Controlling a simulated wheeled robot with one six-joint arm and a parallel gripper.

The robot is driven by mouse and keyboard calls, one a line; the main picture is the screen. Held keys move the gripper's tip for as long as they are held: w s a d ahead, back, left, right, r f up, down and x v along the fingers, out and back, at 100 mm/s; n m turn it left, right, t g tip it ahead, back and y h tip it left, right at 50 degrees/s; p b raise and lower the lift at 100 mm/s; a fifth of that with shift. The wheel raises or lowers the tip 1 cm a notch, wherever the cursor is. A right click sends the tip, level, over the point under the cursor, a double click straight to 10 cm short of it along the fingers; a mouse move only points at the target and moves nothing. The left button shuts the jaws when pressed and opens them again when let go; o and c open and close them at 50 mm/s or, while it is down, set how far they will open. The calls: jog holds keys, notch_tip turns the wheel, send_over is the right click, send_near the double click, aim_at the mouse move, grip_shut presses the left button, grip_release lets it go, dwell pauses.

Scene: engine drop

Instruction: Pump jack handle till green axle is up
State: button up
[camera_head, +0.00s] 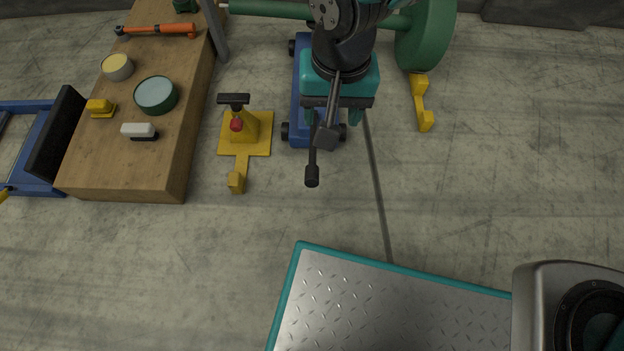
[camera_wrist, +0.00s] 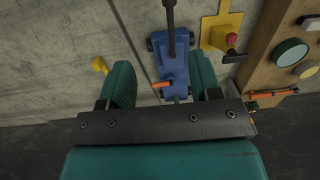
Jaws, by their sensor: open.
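The blue jack (camera_head: 301,75) stands on the floor on small dark wheels, partly hidden by my arm. Its dark handle (camera_head: 312,165) points toward the bottom of the head view and ends in a black grip. The green axle (camera_head: 268,9) runs across the top of the head view to a big green disc (camera_head: 428,35). My gripper (camera_head: 333,113) is open above the jack. In the wrist view the jack (camera_wrist: 174,68) and its handle (camera_wrist: 171,25) show between and beyond the open fingers (camera_wrist: 162,76). Nothing is between the jaws that I can tell. The axle's contact with the jack is hidden.
A yellow stand with a red knob (camera_head: 236,125) is left of the jack. A wooden bench (camera_head: 130,180) with tins and an orange-handled tool stands further left. A yellow bracket (camera_head: 421,100) is at the right. A metal-topped platform (camera_head: 390,310) lies in front. Floor between is clear.

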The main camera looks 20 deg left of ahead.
jog(key=b, duration=0.1)
send_near(312, 173)
notch_tip(312, 173, down, 11)
jog(key=b, duration=1)
jog(key=shift+s+a+f, duration=0.15)
